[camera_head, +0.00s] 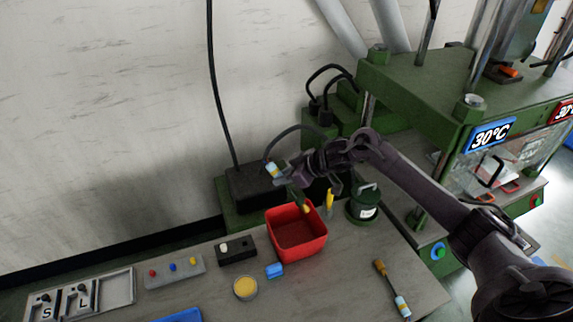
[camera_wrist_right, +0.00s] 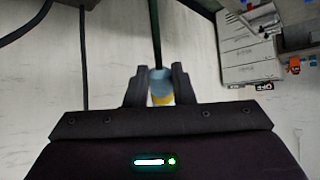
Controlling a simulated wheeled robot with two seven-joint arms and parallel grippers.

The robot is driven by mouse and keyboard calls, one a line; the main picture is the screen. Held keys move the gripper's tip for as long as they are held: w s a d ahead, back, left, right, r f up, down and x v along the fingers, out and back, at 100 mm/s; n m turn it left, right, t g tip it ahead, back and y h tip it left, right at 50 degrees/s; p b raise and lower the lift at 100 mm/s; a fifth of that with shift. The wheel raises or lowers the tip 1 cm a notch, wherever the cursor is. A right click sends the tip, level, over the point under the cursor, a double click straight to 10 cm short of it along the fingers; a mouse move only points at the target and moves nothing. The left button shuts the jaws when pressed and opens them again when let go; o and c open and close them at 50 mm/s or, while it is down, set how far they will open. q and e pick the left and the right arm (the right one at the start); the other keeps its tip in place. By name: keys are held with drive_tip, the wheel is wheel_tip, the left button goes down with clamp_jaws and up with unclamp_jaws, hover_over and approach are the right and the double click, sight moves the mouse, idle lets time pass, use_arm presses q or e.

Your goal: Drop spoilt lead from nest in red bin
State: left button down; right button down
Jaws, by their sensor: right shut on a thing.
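My right gripper (camera_head: 284,176) is shut on a small piece with a blue and white band (camera_head: 274,170), which I take to be the spoilt lead. In the right wrist view the held piece (camera_wrist_right: 160,86) shows pale blue, white and yellow between the two fingers (camera_wrist_right: 158,88). The gripper is in the air behind and above the red bin (camera_head: 297,236), towards its left side in the picture. The bin stands open on the bench. The nest cannot be made out. My left gripper is not in view.
A dark green canister (camera_head: 363,206) stands right of the bin. Another lead (camera_head: 402,304) lies on the bench at the right. A black switch box (camera_head: 236,250), a blue block (camera_head: 274,271) and a yellow-filled dish (camera_head: 245,287) lie left and front. The green press (camera_head: 440,90) stands at the right.

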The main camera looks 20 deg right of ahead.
wheel_tip(320, 180, down, 12)
drive_tip(key=b, duration=0.9)
drive_tip(key=shift+w+d+r, duration=0.2)
drive_tip(key=shift+d, duration=0.2)
drive_tip(key=c, duration=1.2)
unclamp_jaws()
drive_tip(key=shift+o, duration=0.2)
wheel_tip(320, 180, up, 10)
drive_tip(key=p, duration=0.8)
drive_tip(key=shift+p, duration=0.35)
